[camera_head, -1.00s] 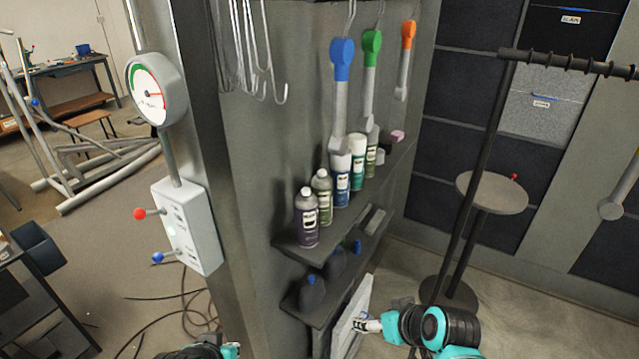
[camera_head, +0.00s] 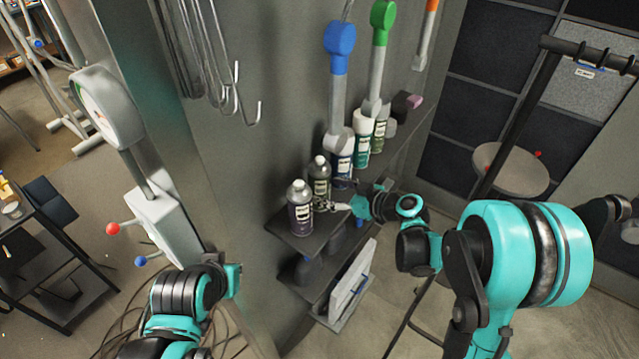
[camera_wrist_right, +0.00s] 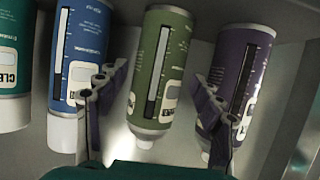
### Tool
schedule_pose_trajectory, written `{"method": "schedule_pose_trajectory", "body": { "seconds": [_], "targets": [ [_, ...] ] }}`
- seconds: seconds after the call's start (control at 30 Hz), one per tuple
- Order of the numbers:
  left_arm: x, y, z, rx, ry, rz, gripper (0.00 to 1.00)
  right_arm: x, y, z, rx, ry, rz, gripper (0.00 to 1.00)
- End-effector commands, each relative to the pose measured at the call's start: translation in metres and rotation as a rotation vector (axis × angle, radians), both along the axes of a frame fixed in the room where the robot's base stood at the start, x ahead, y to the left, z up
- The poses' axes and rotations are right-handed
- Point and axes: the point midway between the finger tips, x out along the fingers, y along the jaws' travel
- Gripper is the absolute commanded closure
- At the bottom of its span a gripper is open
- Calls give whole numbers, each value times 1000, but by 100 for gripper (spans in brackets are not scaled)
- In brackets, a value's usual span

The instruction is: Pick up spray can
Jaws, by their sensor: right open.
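Several spray cans stand in a row on the dark upper shelf (camera_head: 283,224). A purple can (camera_head: 298,212) is nearest, then an olive-green can (camera_head: 319,178), a blue can (camera_head: 341,172) and a teal one (camera_head: 362,140). My right gripper (camera_head: 340,197) is open at the shelf's front, by the olive-green can. In the right wrist view the olive-green can (camera_wrist_right: 160,65) lies between the two spread fingers (camera_wrist_right: 155,90). One finger is by the blue can (camera_wrist_right: 85,45), the other overlaps the purple can (camera_wrist_right: 243,65). My left gripper (camera_head: 232,281) is low at left, its fingers unclear.
Wrenches with blue (camera_head: 340,38) and green (camera_head: 383,15) heads hang above the cans. Wire hooks (camera_head: 235,105) hang at upper left. A gauge post (camera_head: 105,105) with a lever box stands left. A lower shelf holds dark items and a pale panel (camera_head: 350,275).

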Motion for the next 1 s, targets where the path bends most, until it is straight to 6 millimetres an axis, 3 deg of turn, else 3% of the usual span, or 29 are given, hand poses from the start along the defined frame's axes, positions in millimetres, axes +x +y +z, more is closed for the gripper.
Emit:
{"method": "schedule_pose_trajectory", "body": {
  "seconds": [0.3,0.57,0.77,1.0],
  "targets": [
    [0,0,-5,0,0,0,100,25,30,-22,0,1,0,33],
    [0,0,-5,0,0,0,100,27,32,-23,0,2,-2,33],
    [0,0,-5,0,0,0,100,27,32,-23,0,2,-2,80],
    [0,0,-5,0,0,0,100,27,32,-22,1,1,-2,80]
  ]
}}
